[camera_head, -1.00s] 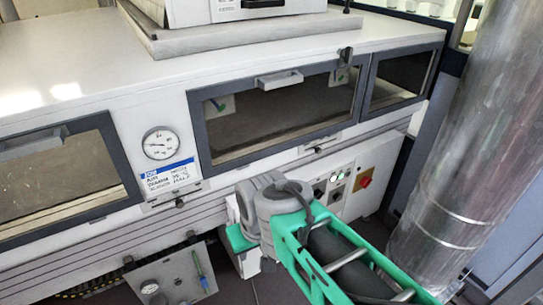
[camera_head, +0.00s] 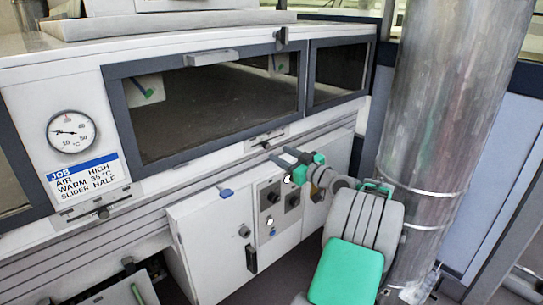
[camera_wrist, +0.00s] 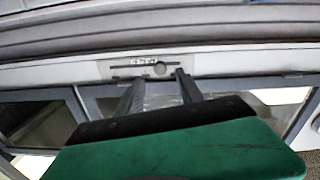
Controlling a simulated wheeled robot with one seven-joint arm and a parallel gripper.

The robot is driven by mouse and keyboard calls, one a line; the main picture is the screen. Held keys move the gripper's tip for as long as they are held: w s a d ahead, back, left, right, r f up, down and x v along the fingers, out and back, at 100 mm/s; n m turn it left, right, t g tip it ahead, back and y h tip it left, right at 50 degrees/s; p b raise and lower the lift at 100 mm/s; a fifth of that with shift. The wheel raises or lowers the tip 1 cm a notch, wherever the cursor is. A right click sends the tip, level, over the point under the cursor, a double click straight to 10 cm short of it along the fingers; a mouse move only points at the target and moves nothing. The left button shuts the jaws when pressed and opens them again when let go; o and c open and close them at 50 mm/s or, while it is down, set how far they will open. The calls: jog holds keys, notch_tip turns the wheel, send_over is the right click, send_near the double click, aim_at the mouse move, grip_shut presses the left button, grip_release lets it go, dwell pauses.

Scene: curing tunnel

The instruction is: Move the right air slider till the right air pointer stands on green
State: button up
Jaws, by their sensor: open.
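The right air slider (camera_head: 266,140) is a small pale plate with a slot and a dark round knob, set on the ledge under the large dark window. In the wrist view the slider's knob (camera_wrist: 160,69) shows between my two fingertips, with the tips apart from it on both sides. My gripper (camera_head: 279,156) is open and empty, just below and right of the slider. Behind the glass, a white plate with a dark pointer (camera_head: 278,65) stands at the upper right; it is small and partly hidden, so its reading cannot be told.
Another slider (camera_head: 103,213) sits below a round gauge (camera_head: 72,131) and a job label (camera_head: 88,178). A second pointer plate (camera_head: 147,90) with a green mark shows at the window's left. A control panel (camera_head: 272,205) is below my gripper. A metal duct (camera_head: 440,100) stands close at right.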

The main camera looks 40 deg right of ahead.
aim_at(268, 147)
jog(key=w, duration=0.5)
jog(key=shift+w, duration=0.4)
grip_shut()
dwell(0.9)
